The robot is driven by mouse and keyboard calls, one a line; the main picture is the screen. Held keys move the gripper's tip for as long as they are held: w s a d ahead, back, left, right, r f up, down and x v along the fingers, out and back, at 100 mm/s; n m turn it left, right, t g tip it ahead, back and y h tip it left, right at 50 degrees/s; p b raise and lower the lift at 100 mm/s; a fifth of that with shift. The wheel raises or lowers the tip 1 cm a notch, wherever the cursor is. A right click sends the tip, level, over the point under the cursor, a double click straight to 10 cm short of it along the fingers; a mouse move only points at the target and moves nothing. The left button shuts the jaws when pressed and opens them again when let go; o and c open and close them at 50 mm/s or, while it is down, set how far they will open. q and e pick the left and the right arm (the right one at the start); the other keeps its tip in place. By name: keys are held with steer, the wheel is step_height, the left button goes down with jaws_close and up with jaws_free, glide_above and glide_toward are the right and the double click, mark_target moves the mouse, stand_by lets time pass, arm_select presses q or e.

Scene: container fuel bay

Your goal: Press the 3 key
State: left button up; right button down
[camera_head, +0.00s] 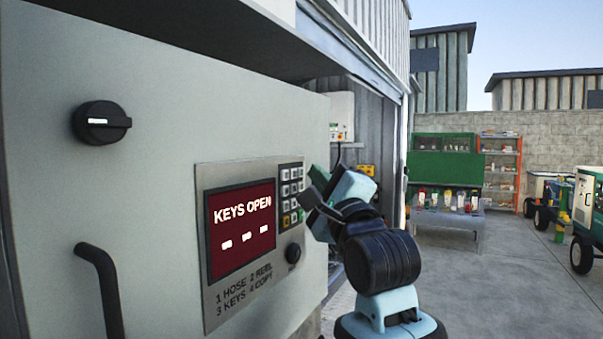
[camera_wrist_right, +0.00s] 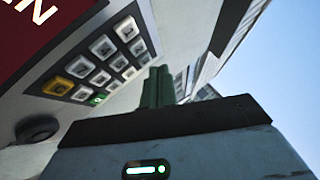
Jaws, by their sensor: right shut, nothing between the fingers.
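The keypad (camera_head: 291,194) is a dark block of small pale keys on the grey panel, right of the red screen (camera_head: 242,229), which reads "KEYS OPEN" above three dashes. My left gripper is not in view.
A black round knob (camera_head: 293,253) sits below the keypad. A rotary switch (camera_head: 101,122) and a black handle (camera_head: 101,290) are further left on the cabinet. A workbench with bottles (camera_head: 447,215) and an orange shelf (camera_head: 501,172) stand behind.

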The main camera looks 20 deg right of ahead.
steer(key=shift+s, duration=0.1)
steer(key=shift+s+d, duration=1.75)
steer(key=shift+s, duration=0.1)
steer(key=s+d, duration=0.4)
steer(key=s, duration=0.1)
steer(key=shift+s+d, duration=0.15)
steer(key=shift+d, duration=0.15)
steer(key=shift+f, duration=0.1)
